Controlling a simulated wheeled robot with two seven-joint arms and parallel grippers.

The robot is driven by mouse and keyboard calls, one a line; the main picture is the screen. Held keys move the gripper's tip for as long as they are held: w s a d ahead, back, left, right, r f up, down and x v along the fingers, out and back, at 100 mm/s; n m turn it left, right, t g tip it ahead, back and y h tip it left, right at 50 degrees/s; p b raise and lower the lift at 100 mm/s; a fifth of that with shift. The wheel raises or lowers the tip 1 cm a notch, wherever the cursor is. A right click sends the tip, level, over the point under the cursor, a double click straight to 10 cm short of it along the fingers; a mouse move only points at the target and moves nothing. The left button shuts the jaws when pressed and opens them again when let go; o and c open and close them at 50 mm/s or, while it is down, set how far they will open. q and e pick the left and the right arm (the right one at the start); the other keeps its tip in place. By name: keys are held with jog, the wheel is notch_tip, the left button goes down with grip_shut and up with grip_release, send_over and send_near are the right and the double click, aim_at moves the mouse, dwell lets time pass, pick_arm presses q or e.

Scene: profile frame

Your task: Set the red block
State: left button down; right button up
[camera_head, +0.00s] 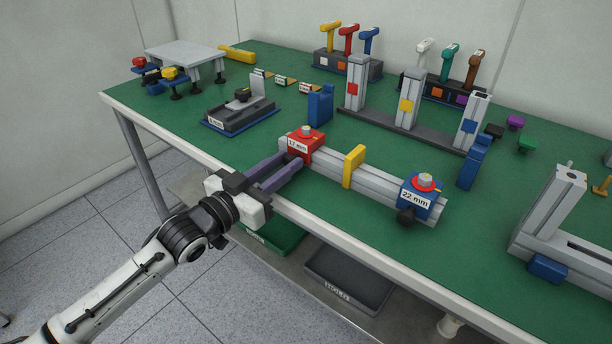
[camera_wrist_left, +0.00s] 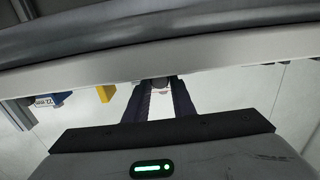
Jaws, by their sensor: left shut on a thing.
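The red block (camera_head: 303,145), with a white mm label and a pale knob on top, sits at the left end of a grey profile bar (camera_head: 325,170). My left gripper (camera_head: 285,168) reaches in from the table's front edge, its purple-grey fingers shut on the red block's near side. In the left wrist view the fingers (camera_wrist_left: 160,95) point at a small dark and pale part; the red block's face is hidden there. A yellow plate (camera_head: 353,166) and a blue block (camera_head: 421,196) labelled 22 mm stand along the same bar. My right gripper is not in view.
A black fixture (camera_head: 240,114) stands left of the bar. Blue uprights (camera_head: 320,104) and a rack with tall grey posts (camera_head: 407,98) stand behind it. A grey frame (camera_head: 565,225) is at the right. Bins (camera_head: 345,280) lie below the table.

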pick_arm(q)
jog(key=shift+w+a, duration=0.65)
jog(key=shift+a, duration=0.25)
jog(key=c, duration=1.5)
grip_release()
jog(key=shift+w+a, duration=0.1)
jog(key=shift+s, duration=0.2)
jog(key=p+v, duration=0.1)
jog(key=v, duration=0.9)
